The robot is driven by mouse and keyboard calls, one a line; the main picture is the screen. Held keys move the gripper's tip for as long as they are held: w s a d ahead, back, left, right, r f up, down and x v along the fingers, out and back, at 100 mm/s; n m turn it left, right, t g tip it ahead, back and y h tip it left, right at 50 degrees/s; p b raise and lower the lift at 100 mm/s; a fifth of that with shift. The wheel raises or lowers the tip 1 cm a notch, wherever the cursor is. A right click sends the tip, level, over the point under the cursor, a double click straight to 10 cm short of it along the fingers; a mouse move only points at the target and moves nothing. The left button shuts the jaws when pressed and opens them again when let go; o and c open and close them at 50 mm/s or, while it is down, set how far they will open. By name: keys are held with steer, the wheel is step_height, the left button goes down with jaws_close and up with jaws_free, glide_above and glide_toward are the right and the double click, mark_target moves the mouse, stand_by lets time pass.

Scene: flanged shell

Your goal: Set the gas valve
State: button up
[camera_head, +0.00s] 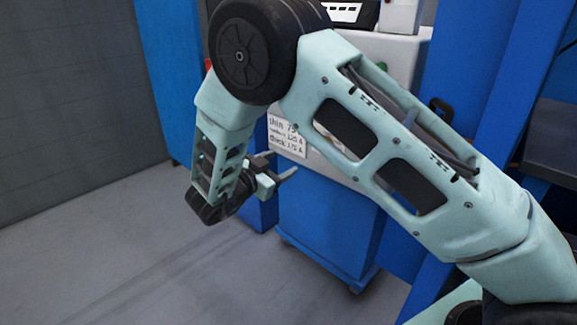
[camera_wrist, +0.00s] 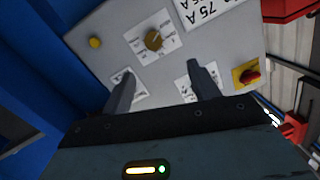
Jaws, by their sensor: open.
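In the wrist view a grey control panel (camera_wrist: 90,75) fills the upper middle, with its lettering upside down. A brownish-yellow rotary knob (camera_wrist: 153,40) sits on a white label there. Two more white labels lie lower, partly covered by my fingers; I cannot tell which control is the gas valve. My gripper (camera_wrist: 162,70) is open and empty, its fingers apart in front of the panel and below the knob. In the head view my gripper (camera_head: 285,162) is in front of the grey and blue cabinet (camera_head: 325,225), and my arm hides much of the panel.
The panel also carries a yellow button (camera_wrist: 95,42) and a red knob on a yellow plate (camera_wrist: 250,76). A sign (camera_head: 287,136) with amp values hangs on the cabinet. Blue uprights (camera_head: 500,80) stand at the right. Grey floor (camera_head: 110,250) is clear at the left.

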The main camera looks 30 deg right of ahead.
steer(key=w+d+b, duration=0.2)
steer(key=w+d, duration=0.1)
steer(key=d, duration=0.5)
steer(key=w+d+f+g+h+b, duration=0.1)
steer(key=w+d+b, duration=0.1)
steer(key=d, duration=0.5)
steer(key=shift+w+d+f+m+h, duration=0.3)
steer(key=shift+w+d+m, duration=0.1)
steer(key=shift+w, duration=0.1)
steer(key=c, duration=1)
